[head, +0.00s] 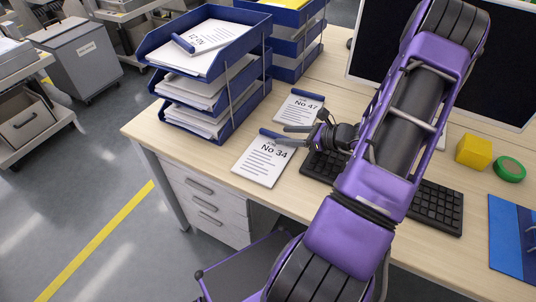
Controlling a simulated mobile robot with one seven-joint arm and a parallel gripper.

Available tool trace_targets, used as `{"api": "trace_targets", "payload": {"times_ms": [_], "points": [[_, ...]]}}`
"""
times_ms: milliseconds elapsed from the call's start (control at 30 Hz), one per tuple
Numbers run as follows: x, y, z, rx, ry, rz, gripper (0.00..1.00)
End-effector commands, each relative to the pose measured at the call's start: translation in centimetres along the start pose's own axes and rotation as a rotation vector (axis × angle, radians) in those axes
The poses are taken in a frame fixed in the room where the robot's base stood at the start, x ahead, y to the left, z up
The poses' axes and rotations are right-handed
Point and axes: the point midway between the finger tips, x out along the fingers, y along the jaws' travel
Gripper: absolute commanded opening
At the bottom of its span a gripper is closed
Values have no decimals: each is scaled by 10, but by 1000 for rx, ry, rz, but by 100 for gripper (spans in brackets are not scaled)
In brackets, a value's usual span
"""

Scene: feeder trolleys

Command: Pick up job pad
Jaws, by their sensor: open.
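A job pad marked No 34 (262,165) lies on the desk near its front edge, with a blue strip along its top. A second pad marked No 47 (294,115) lies just behind it, also blue-topped. A third pad (211,36), its number hard to read, lies on papers in the top of the blue tray stack. My gripper (284,135) is open, its fingers pointing left over the top end of the No 34 pad. The fingers partly cover that pad's upper edge. I cannot tell whether they touch it.
Blue letter trays (228,90) full of paper stand at the desk's left end. A black keyboard (436,208) lies partly under my arm. A yellow block (474,151), green tape roll (509,169) and blue folder (512,238) are at right. A monitor (500,60) stands behind.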

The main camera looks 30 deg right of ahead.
Motion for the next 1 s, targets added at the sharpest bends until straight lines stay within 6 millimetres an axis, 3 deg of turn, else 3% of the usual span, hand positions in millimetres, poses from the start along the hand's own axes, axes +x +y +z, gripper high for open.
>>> {"api": "trace_targets", "payload": {"times_ms": [133, 367, 667, 1000], "points": [[19, 0, -1, 0, 0, 1, 57], [20, 0, 0, -1, 1, 0, 56], [20, 0, 0, -1, 1, 0, 2], [19, 0, 0, -1, 0, 0, 0]]}}
